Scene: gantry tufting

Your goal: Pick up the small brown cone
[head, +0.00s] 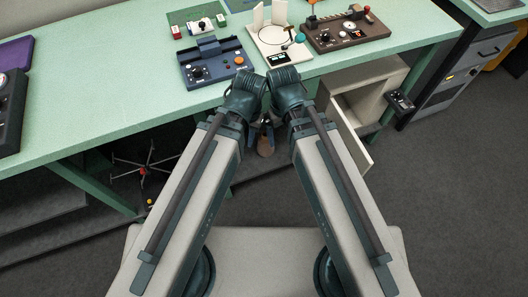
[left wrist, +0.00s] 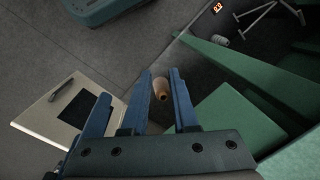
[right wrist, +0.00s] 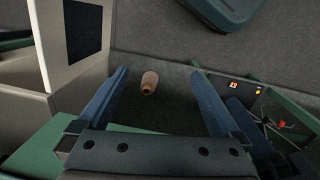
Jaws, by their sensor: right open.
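The small brown cone (head: 265,146) is below the bench top, between my two forearms in the head view. It also shows in the left wrist view (left wrist: 161,90) and the right wrist view (right wrist: 149,82), against a dark grey surface low down. My left gripper (left wrist: 161,73) has its fingers apart, with the cone seen through the gap and touching neither finger. My right gripper (right wrist: 158,70) is wide open and empty, with the cone seen between its fingers, left of centre. In the head view the wrists partly hide both grippers.
The green bench (head: 110,90) carries a blue control box (head: 212,64), a brown control box (head: 348,32) and a white plate device (head: 280,40). A pale cabinet with an open door (head: 345,132) stands right of the cone. A thin-legged stand (head: 143,170) is under the bench, left.

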